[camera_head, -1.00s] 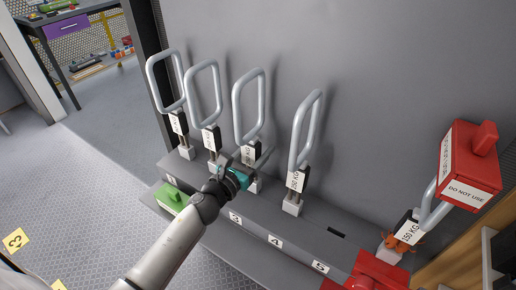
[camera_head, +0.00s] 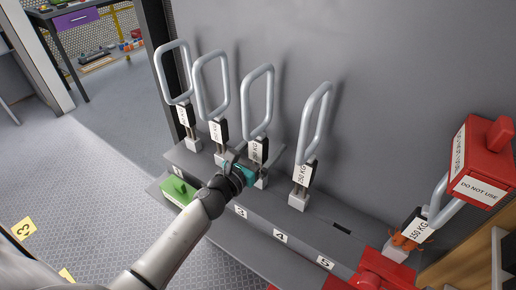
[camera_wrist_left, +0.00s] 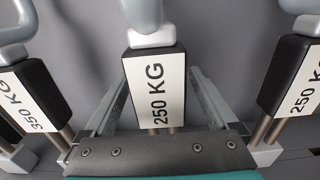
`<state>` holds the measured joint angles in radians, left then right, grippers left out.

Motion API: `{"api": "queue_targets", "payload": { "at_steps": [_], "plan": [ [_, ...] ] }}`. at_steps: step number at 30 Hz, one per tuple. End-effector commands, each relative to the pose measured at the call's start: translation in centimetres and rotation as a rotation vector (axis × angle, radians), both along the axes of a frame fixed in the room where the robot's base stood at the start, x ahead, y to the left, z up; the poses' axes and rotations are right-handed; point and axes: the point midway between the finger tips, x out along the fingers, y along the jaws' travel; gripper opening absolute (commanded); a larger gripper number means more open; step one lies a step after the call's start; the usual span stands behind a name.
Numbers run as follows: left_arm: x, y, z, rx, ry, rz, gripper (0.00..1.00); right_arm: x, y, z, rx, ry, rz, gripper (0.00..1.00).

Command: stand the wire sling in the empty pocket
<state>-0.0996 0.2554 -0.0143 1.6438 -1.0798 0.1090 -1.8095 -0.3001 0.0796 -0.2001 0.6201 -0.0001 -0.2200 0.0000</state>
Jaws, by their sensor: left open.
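Several wire slings with grey loops and black-and-white weight labels stand upright in the grey rack (camera_head: 335,252). My left gripper (camera_head: 254,160) is at the third sling from the left (camera_head: 258,95), by its label block. In the left wrist view its open fingers lie on both sides of this block, marked 250 KG (camera_wrist_left: 157,90); I see gaps beside the block. An empty pocket shows as a dark slot (camera_head: 342,227) right of the fourth sling (camera_head: 314,125). Another sling, labelled 150 KG (camera_head: 419,229), stands farther right, partly hidden by a red box. My right gripper is not in view.
The red "DO NOT USE" box (camera_head: 481,160) is at the right, with a red block (camera_head: 375,270) below. A green block (camera_head: 178,191) lies at the rack's left front. Neighbouring slings stand close on both sides of the gripper. The grey wall (camera_head: 400,80) is right behind.

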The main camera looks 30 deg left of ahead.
Motion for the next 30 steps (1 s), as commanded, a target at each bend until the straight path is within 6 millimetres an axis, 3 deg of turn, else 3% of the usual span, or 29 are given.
{"api": "queue_targets", "payload": {
  "at_steps": [5,24,30],
  "plan": [
    [-1.4,0.2,0.0,0.0,-0.002,0.001,0.92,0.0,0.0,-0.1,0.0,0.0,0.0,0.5],
    [-11.7,1.7,0.1,-0.003,-0.005,0.001,0.92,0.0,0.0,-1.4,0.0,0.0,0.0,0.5],
    [-14.0,2.0,0.2,-0.002,-0.006,0.001,0.92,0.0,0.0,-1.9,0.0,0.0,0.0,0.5]
  ]
}}
